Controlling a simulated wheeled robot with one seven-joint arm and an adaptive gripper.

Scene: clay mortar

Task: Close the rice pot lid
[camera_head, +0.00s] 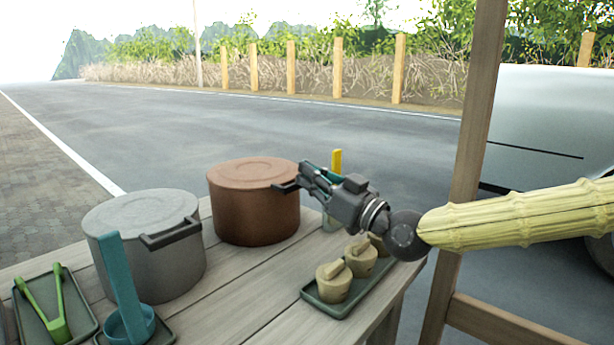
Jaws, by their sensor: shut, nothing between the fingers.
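Two round pots stand on the wooden table: a brown pot (250,210) at the back and a grey pot (150,262) to the front left. Each has a flat lid lying level on top, the brown lid (253,171) and the grey lid (142,209). The frame does not show which one is the rice pot. Both have dark side handles. My gripper (308,175) is shut and empty at the right side of the brown pot, close to its dark handle (285,187). I cannot tell whether they touch.
A green tray (327,308) with several tan lidded cups sits at the right table edge. A blue ladle (120,285) stands in front of the grey pot. Green tongs (55,320) lie on a tray. A wooden post (472,130) rises at right.

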